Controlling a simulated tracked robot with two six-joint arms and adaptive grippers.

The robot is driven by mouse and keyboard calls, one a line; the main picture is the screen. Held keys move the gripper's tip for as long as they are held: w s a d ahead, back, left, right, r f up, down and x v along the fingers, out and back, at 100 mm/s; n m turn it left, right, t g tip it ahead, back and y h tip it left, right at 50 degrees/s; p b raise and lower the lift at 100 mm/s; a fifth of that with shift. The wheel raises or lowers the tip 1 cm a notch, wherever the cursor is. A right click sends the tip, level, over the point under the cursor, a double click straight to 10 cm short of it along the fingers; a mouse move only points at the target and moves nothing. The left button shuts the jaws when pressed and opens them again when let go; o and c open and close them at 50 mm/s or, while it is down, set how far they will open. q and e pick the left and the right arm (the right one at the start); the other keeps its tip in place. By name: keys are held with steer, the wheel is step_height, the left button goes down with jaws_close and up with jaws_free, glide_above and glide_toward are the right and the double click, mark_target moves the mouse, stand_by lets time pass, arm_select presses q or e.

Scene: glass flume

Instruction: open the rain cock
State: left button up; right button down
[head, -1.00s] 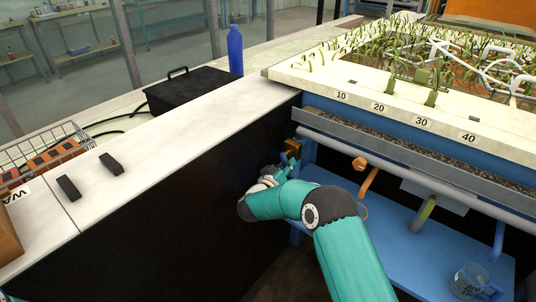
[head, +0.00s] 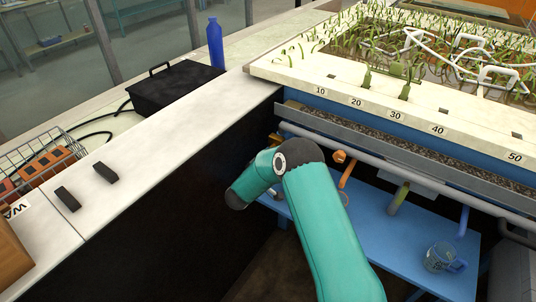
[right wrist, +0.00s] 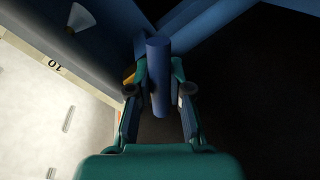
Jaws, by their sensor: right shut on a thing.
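In the right wrist view, my right gripper (right wrist: 160,85) is shut on a blue round-ended lever (right wrist: 158,60), with a finger on each side of it. A bit of yellow metal (right wrist: 129,77) shows just left of the fingers. In the head view, my arm covers the gripper and most of the lever, below the left end of the grey pipe (head: 350,148). An orange handle (head: 346,172), an olive handle (head: 398,198) and a blue handle (head: 463,221) hang farther right along the pipe. No label naming the rain cock is readable. My left gripper is not in view.
The planted bed (head: 300,82) with a numbered edge stands above the pipe. A dark wall under the white counter (head: 165,125) lies close left of my arm. A blue shelf (head: 375,235) below carries a clear mug (head: 440,257).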

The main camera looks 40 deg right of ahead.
steer(key=shift+w+r, duration=0.25)
steer(key=shift+r, duration=0.05)
steer(key=c, duration=1.5)
jaws_free()
steer(key=o, duration=0.4)
steer(key=shift+w+f, duration=0.15)
steer(key=shift+f, duration=0.1)
steer(key=shift+o, duration=0.2)
steer(key=shift+a, duration=0.1)
steer(key=v, duration=1.2)
steer(key=shift+r, duration=0.1)
